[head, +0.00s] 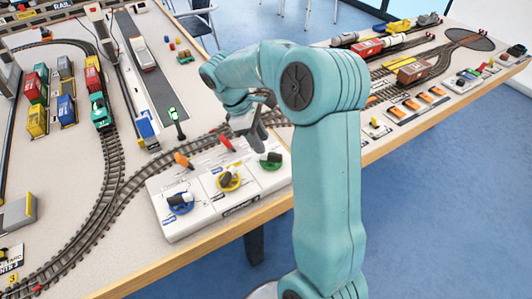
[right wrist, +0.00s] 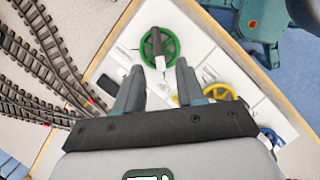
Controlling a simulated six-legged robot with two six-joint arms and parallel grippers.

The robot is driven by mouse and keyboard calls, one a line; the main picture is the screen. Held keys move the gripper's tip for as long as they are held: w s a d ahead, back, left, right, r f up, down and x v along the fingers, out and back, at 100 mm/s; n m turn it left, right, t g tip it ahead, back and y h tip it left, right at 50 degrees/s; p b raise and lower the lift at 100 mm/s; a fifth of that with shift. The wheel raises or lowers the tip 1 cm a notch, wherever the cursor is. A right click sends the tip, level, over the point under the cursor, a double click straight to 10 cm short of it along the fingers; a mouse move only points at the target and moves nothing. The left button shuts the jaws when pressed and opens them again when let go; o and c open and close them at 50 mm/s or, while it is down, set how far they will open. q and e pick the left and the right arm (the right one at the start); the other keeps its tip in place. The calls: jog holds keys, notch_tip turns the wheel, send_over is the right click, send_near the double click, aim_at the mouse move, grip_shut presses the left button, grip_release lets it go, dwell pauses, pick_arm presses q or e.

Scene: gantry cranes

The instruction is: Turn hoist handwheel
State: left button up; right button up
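A white control panel (head: 215,207) at the table's front edge carries three handwheels: blue (head: 180,203), yellow (head: 229,180) and green (head: 270,159). Their labels are too small to read. My right gripper (head: 259,140) hangs above the panel near the green wheel. In the right wrist view its fingers (right wrist: 158,76) are apart with nothing between them. The green wheel (right wrist: 171,48), with a black and white handle, lies just beyond the fingertips. The yellow wheel (right wrist: 190,98) is partly hidden behind the right finger. My left gripper is not in view.
Orange (head: 183,160) and red (head: 226,143) levers stand at the panel's back edge. Model railway track (head: 112,180) curves behind and left of it. Coloured containers (head: 66,110) stand far left. A green signal lamp (head: 174,114) stands behind the panel.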

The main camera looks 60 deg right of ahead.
aim_at(267, 154)
jog(key=x, duration=0.5)
jog(key=shift+f, duration=0.1)
grip_shut()
